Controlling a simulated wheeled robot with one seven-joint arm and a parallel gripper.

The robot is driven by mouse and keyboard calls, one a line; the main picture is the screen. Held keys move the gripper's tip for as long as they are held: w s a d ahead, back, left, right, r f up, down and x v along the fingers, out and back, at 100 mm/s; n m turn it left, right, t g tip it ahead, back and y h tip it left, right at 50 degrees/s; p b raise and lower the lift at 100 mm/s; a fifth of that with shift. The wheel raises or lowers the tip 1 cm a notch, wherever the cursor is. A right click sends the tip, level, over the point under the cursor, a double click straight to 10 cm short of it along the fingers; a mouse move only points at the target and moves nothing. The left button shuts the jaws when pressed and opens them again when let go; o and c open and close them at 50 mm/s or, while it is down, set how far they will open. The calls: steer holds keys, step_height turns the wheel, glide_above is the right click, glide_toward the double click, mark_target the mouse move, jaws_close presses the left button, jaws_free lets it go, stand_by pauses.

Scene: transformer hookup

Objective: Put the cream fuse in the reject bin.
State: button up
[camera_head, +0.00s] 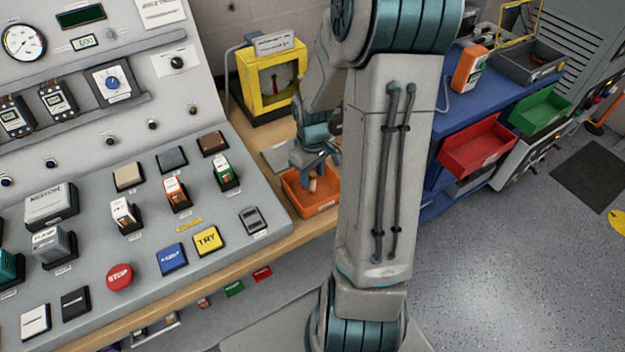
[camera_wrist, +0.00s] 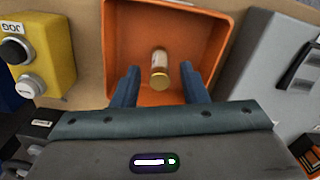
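The cream fuse (camera_wrist: 160,70) is a small cylinder with brassy ends, seen in the wrist view against the inside of an orange bin (camera_wrist: 118,28). My gripper (camera_wrist: 160,80) is over the bin with its two blue-grey fingers apart. The fuse lies between the finger lines with a clear gap on each side. In the head view the fuse (camera_head: 313,185) shows just below my gripper (camera_head: 314,172), inside the outline of the orange bin (camera_head: 312,207). Whether it rests on the bin floor is unclear. No reject label is readable.
The sloped control panel (camera_head: 150,215) stands left of the bin. A yellow-framed box (camera_head: 272,80) stands behind it. A red bin (camera_head: 478,146) and a green bin (camera_head: 540,110) sit by the blue bench at right. In the wrist view a yellow JOG box (camera_wrist: 40,55) is beside the orange bin.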

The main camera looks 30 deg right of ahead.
mark_target(312, 174)
step_height(312, 174, up, 8)
steer(key=shift+r, duration=0.1)
steer(key=s+a+r+m+t, duration=0.3)
steer(key=s+a+r, duration=0.7)
steer(key=s+a, duration=0.2)
steer(key=shift+s, duration=0.4)
steer(key=shift+s, duration=0.1)
